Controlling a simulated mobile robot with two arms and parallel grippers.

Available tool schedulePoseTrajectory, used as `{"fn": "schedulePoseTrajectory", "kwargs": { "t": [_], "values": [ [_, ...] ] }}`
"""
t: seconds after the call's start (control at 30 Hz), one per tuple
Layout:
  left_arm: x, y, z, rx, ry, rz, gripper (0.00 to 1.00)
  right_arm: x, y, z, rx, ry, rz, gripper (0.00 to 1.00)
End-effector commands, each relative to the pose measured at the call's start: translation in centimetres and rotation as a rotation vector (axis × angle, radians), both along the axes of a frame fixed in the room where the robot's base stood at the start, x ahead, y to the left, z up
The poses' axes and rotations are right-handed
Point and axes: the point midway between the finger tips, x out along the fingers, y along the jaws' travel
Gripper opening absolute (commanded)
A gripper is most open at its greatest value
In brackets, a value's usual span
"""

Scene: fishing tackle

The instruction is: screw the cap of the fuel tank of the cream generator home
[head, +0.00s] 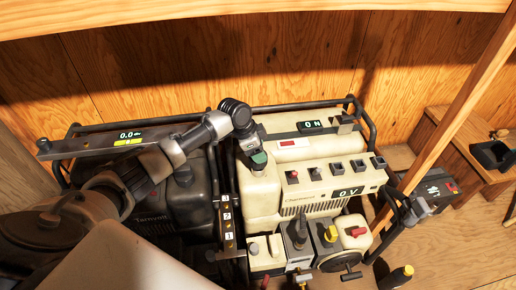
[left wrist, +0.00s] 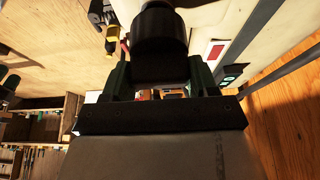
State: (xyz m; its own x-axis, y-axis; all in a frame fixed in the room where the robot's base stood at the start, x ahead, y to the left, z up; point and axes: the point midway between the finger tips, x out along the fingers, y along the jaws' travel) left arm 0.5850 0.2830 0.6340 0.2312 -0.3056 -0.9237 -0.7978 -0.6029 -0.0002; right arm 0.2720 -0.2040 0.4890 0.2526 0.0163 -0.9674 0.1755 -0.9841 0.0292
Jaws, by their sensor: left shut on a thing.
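The cream generator (head: 262,200) stands in the middle of the head view, with a row of switches, a gauge reading 0 V and a second display above. My left gripper (head: 258,158) reaches down onto the left part of its top. In the left wrist view my left gripper (left wrist: 158,68) has its green fingers on both sides of a round black cap (left wrist: 160,30) and is shut on it. The gripper hides the cap in the head view, and I cannot tell how the cap sits on its neck. My right gripper is not in view.
A dark generator (head: 170,205) stands close on the left, under my left arm. Tube frames surround both machines. A wooden post (head: 450,110) rises on the right. A black and yellow bottle (head: 397,276) stands at the lower right. A plywood wall (head: 170,60) closes the back.

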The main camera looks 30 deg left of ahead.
Motion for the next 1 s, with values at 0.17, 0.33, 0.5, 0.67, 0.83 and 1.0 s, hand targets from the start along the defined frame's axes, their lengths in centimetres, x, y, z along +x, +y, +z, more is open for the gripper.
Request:
{"fn": "schedulePoseTrajectory", "kwargs": {
  "t": [0.17, 0.33, 0.5, 0.67, 0.83, 1.0],
  "values": [
    [0.00, -0.01, 0.04, 0.000, 0.000, 0.000, 0.36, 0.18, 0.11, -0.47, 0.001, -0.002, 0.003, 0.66],
    [0.01, 0.00, 0.00, 0.000, 0.000, 0.000, 0.36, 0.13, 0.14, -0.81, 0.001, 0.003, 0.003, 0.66],
    [0.00, 0.00, -0.01, 0.000, 0.000, 0.000, 0.36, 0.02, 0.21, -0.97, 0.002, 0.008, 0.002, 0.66],
    [0.00, -0.01, -0.09, 0.000, 0.000, 0.000, 0.36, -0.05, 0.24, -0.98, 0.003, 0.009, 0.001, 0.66],
    [0.01, 0.01, -0.39, 0.000, 0.000, 0.000, 0.36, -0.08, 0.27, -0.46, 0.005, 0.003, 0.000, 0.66],
    [0.01, 0.00, -0.67, 0.000, 0.000, 0.000, 0.36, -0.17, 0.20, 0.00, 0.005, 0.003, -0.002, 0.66]
  ]
}}
